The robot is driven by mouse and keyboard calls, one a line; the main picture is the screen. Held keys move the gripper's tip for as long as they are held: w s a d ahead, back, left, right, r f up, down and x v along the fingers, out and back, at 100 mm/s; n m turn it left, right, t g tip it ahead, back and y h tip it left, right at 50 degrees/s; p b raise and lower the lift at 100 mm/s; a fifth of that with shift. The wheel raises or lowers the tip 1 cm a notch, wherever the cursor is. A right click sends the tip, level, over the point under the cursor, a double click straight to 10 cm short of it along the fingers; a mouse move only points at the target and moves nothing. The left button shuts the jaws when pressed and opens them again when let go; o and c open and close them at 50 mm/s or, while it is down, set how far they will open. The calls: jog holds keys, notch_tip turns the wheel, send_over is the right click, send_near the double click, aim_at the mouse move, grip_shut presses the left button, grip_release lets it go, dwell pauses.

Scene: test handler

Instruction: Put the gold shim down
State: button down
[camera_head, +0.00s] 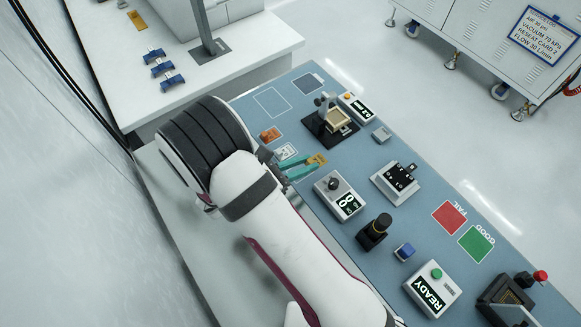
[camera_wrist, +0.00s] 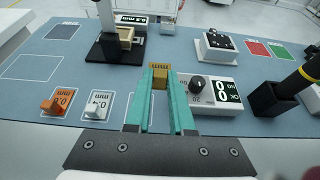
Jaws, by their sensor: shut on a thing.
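The gold shim (camera_wrist: 160,78) is a small block with dark marking, pinched between the tips of my gripper's teal fingers. It also shows in the head view (camera_head: 317,160). My gripper (camera_wrist: 160,90) is shut on it and holds it over the blue mat, to the left of the dial box. The wrist view does not show clearly how high it is. An orange shim (camera_wrist: 58,102) and a white shim (camera_wrist: 97,104) sit in outlined spots at the left. A third white outline (camera_wrist: 133,108) lies beside the white shim, partly hidden by my fingers.
The dial box with a display (camera_head: 340,196) stands close on the right. A black stand with a tan block (camera_head: 330,122) is beyond. A switch box (camera_head: 397,182), black cup (camera_head: 374,232), red pad (camera_head: 449,217) and green pad (camera_head: 476,244) lie farther along. An empty outlined square (camera_wrist: 30,67) is clear.

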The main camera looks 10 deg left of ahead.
jog(key=d+r, duration=0.1)
jog(key=d, duration=0.1)
jog(key=d+r, duration=0.2)
jog(key=d, duration=0.1)
jog(key=d+r, duration=0.2)
jog(key=shift+s+d+r, duration=0.2)
jog(key=shift+d, duration=0.15)
jog(key=w+d+r+n+t+y, duration=0.15)
jog(key=w+r, duration=0.25)
jog(key=r, duration=0.7)
jog(key=w+d+r+n+t+y, duration=0.1)
jog(key=w+d+r+n+y, duration=0.2)
jog(key=r, duration=0.8)
jog(key=w+a+r, duration=0.2)
jog(key=w+r, duration=0.2)
jog(key=n+t+y, duration=0.1)
jog(key=n+y, duration=0.3)
jog(key=y, duration=0.1)
send_over(306, 92)
notch_tip(306, 92, down, 26)
jog(key=shift+n, duration=0.25)
notch_tip(306, 92, down, 11)
jog(key=shift+w+f, duration=0.1)
jog(key=shift+f, duration=0.1)
